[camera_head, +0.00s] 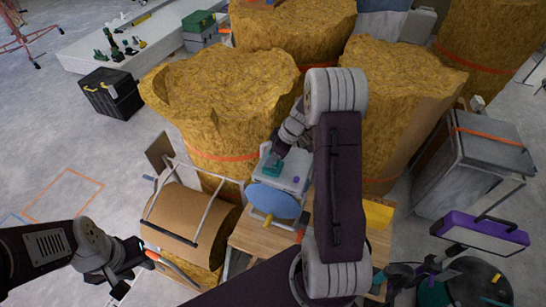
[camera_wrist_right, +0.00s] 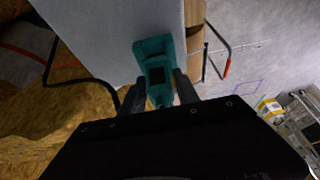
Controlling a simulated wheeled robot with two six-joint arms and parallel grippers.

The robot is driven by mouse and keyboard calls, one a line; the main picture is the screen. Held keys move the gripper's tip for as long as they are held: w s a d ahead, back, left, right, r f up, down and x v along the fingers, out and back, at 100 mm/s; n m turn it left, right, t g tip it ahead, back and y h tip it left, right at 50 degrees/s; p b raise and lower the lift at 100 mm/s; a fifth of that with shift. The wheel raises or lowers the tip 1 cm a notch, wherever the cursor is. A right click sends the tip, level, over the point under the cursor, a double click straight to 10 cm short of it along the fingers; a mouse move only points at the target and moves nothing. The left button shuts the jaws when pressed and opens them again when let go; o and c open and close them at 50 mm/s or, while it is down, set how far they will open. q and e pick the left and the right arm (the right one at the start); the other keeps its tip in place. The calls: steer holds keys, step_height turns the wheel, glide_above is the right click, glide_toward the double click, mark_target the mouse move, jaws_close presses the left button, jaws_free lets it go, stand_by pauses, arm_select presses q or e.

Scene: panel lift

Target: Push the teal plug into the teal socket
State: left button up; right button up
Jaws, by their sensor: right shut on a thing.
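A teal piece (camera_head: 272,165) sits at the top of a pale box-like panel (camera_head: 298,168) in the head view. In the right wrist view, teal parts (camera_wrist_right: 154,48) lie against the pale panel face and run back between my fingers. I take these for the teal plug and teal socket, but I cannot tell where one ends, nor whether the plug is fully in. My right gripper (camera_wrist_right: 160,92) is shut on the teal plug and also shows in the head view (camera_head: 275,157). My left gripper (camera_head: 137,262) is away at the lower left; its jaw state is unclear.
A blue disc (camera_head: 274,201) is on the panel's near side, above a wooden table (camera_head: 252,240). A brown roll in a metal frame (camera_head: 188,222) stands left of it. Large straw-coloured bales (camera_head: 222,92) stand close behind. A black cable (camera_wrist_right: 82,82) loops beside the panel.

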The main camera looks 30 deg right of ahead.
stand_by(0.7)
steer(key=shift+b, duration=0.4)
steer(key=shift+f+b, duration=0.5)
steer(key=shift+b, duration=0.1)
steer(key=o, duration=1.3)
steer(key=shift+o, duration=0.2)
steer(key=v, duration=0.9)
